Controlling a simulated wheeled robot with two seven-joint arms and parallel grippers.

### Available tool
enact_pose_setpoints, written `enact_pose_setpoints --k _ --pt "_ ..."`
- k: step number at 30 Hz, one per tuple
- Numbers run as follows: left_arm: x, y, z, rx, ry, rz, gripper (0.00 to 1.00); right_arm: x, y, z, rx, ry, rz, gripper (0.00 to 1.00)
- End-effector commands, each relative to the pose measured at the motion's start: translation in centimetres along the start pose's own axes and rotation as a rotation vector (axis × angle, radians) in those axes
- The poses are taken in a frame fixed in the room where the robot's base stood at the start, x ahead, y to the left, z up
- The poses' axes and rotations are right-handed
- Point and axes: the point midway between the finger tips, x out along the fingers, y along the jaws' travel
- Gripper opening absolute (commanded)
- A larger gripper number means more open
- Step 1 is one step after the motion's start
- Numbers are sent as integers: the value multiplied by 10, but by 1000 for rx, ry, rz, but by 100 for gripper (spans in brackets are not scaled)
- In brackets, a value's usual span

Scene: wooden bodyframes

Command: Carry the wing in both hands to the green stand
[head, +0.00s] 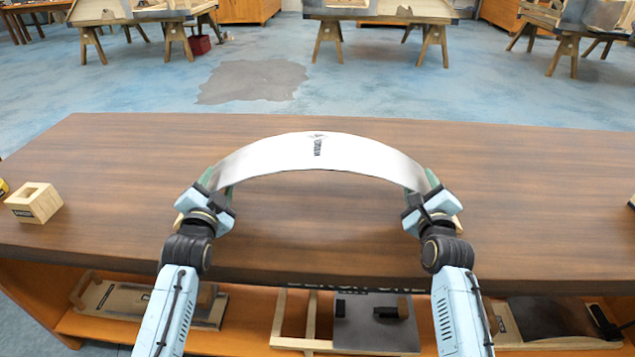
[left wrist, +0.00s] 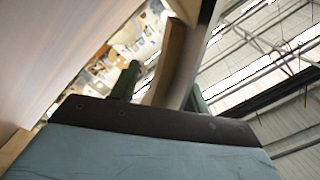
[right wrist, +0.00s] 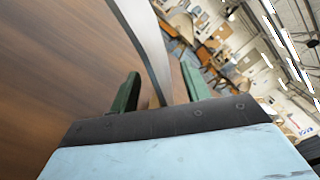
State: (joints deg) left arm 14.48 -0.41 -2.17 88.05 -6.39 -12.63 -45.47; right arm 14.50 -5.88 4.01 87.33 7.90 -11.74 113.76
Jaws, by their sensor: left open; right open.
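The wing (head: 315,152) is a pale, arched panel with a small dark marking, over the wooden bench top in the head view. My left gripper (head: 218,184) is at its left end and my right gripper (head: 430,185) is at its right end. Both are open. In the left wrist view the wing's grey edge (left wrist: 203,45) passes between the green fingers, beside a brown wooden piece (left wrist: 172,55). In the right wrist view the wing's end (right wrist: 148,40) lies between the spread fingers. I cannot make out a green stand in any view.
The bench top (head: 330,230) is clear under the arch. A wooden block with a square hole (head: 35,203) stands at the left. A shelf below (head: 255,325) holds panels and frames. Trestle tables (head: 380,15) stand across the blue floor.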

Motion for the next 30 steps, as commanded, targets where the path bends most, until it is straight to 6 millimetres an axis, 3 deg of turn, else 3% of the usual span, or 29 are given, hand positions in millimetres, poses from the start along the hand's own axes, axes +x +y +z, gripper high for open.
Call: enact_pose_setpoints --k 8,18,30 --pt "0 0 0 0 0 -1 45 0 0 0 -1 0 0 46" --pt "0 0 0 0 0 0 0 0 0 0 -1 0 1 2" --pt "0 0 0 0 0 0 0 0 0 0 0 0 1 0"
